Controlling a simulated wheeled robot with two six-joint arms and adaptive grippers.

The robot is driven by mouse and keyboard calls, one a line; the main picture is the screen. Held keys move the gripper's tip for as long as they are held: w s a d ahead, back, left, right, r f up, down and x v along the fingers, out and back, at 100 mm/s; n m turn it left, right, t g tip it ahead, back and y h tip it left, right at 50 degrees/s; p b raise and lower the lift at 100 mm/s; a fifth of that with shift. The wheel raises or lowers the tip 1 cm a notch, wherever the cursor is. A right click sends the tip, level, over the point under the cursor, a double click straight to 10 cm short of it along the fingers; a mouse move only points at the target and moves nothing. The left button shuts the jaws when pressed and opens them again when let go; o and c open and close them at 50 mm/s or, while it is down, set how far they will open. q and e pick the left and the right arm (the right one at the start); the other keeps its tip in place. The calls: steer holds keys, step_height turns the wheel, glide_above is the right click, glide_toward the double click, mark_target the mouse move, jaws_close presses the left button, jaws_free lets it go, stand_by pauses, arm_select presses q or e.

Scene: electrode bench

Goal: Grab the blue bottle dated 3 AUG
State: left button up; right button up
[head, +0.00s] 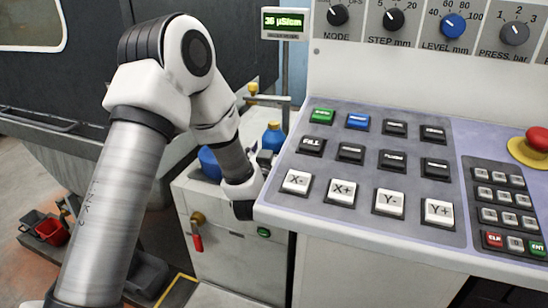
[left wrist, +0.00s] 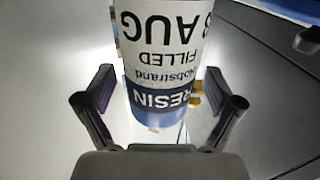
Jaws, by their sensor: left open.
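My left gripper (head: 264,160) is low beside the control console, partly hidden by its own wrist. In the left wrist view the left gripper (left wrist: 163,104) is open, a finger on each side of a blue bottle (left wrist: 150,114), with gaps on both sides. The bottle's white label appears upside down and reads RESIN, FILLED and AUG; the digit before AUG is partly out of sight at the label's edge. In the head view a blue bottle with a yellow cap (head: 273,136) stands just behind the gripper. Another blue object (head: 209,163) is mostly hidden by my arm.
The large console (head: 350,232) with buttons and a red stop knob (head: 538,138) fills the right and overhangs the gripper area. A pale cabinet (head: 225,259) with a red-handled valve (head: 197,241) stands below. A small green display (head: 284,22) is above.

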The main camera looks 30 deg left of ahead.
arm_select(q)
steer(key=shift+w, duration=0.1)
steer(key=c, duration=1.7)
steer(key=shift+r, duration=0.1)
steer(key=shift+c, duration=0.2)
steer(key=shift+r, duration=0.1)
